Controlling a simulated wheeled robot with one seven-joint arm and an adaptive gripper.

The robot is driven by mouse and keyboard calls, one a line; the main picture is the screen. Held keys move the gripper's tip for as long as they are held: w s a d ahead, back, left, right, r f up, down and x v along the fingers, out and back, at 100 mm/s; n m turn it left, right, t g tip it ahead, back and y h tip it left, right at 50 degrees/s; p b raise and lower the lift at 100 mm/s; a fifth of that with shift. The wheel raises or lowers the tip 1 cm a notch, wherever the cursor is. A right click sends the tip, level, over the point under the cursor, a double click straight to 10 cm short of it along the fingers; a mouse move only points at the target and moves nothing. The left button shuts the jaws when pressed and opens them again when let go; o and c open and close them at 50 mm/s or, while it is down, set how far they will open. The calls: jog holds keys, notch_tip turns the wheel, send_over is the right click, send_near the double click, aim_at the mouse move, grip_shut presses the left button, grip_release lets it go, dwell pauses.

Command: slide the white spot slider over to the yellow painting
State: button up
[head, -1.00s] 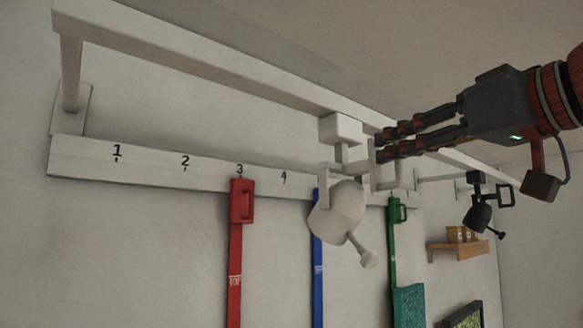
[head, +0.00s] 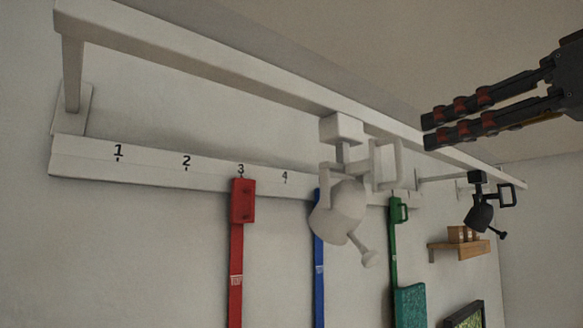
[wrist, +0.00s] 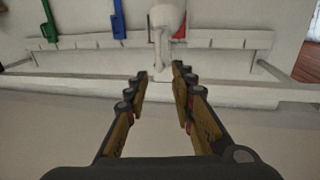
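The white spot slider (head: 342,129) sits on the upper white rail, with its lamp (head: 338,212) hanging below and a square loop handle (head: 386,160) on its right side. The lamp hangs in front of the blue strap. My gripper (head: 426,131) is to the right of the handle, apart from it, with nothing between its fingers. In the wrist view my gripper (wrist: 161,72) has its fingertips spread, and the white spot (wrist: 164,18) shows beyond them. No yellow painting is in view.
A lower rail (head: 80,161) carries the numbers 1 to 4. Red (head: 236,250), blue (head: 319,260) and green (head: 394,240) straps hang below. A black spot (head: 480,210) hangs farther right, near a wooden shelf (head: 460,249). The upper rail (head: 200,60) is clear left of the white slider.

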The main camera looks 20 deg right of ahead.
jog(key=shift+s+d, duration=0.15)
jog(key=shift+s, duration=0.55)
jog(key=shift+s+d, duration=0.1)
jog(key=shift+s, duration=0.55)
